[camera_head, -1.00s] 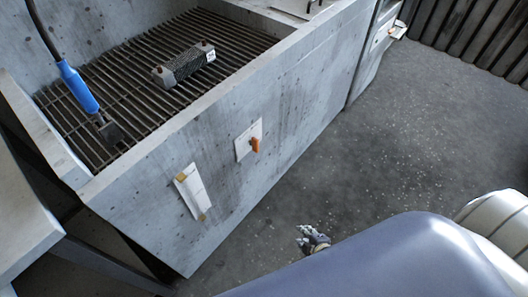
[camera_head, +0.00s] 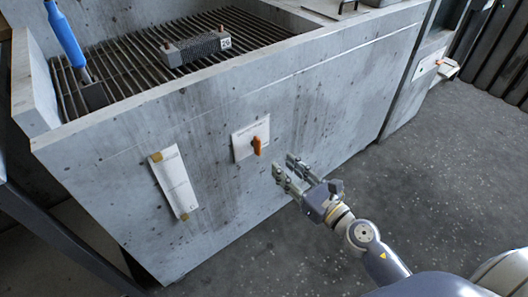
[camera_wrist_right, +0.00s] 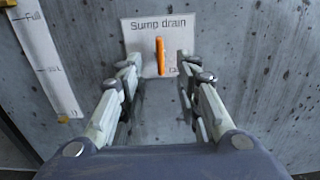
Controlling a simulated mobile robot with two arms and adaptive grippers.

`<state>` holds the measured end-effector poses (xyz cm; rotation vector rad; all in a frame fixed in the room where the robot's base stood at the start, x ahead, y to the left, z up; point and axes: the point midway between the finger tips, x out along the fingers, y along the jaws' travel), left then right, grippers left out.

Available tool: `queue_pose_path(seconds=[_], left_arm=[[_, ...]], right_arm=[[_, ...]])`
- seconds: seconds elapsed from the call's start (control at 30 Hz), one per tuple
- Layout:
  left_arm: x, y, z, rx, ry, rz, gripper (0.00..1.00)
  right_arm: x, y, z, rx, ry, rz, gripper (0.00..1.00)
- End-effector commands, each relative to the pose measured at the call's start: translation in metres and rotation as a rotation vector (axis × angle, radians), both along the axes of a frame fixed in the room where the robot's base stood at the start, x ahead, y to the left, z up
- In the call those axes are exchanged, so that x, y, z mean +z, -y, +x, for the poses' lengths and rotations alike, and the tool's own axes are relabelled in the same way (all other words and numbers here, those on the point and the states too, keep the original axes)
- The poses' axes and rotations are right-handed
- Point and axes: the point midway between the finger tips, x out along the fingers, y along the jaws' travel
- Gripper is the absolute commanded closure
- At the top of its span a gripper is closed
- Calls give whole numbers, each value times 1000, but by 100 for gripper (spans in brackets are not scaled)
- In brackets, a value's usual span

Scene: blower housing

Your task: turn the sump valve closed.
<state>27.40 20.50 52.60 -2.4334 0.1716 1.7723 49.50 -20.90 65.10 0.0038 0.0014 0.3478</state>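The sump valve is an orange handle (camera_head: 257,146) on a white plate (camera_head: 243,140) on the front wall of the concrete basin. In the right wrist view the plate (camera_wrist_right: 143,27) reads "Sump drain" and the orange handle (camera_wrist_right: 160,56) stands upright. My right gripper (camera_head: 283,168) is open and empty, just right of and below the handle in the head view. In the wrist view the handle lies ahead, between its fingers (camera_wrist_right: 156,67) in the picture, with no visible contact. My left gripper is not in view.
A taped level strip (camera_head: 175,183) is on the wall left of the valve. A grate (camera_head: 130,62) in the basin carries a dark block (camera_head: 198,48) and a blue-handled tool (camera_head: 65,35). Speckled floor (camera_head: 440,170) lies clear to the right.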

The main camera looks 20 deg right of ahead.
Motion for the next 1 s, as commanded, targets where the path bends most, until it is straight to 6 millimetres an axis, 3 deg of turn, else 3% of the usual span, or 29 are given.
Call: queue_pose_path(seconds=[0.27,0.5,0.7,1.0], left_arm=[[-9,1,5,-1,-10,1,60],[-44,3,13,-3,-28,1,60],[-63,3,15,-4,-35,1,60],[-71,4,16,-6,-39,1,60]], right_arm=[[6,-9,26,1,7,-6,69],[4,-21,60,-1,5,-2,69],[2,-31,86,0,3,-2,69],[1,-37,101,0,2,-3,69]])
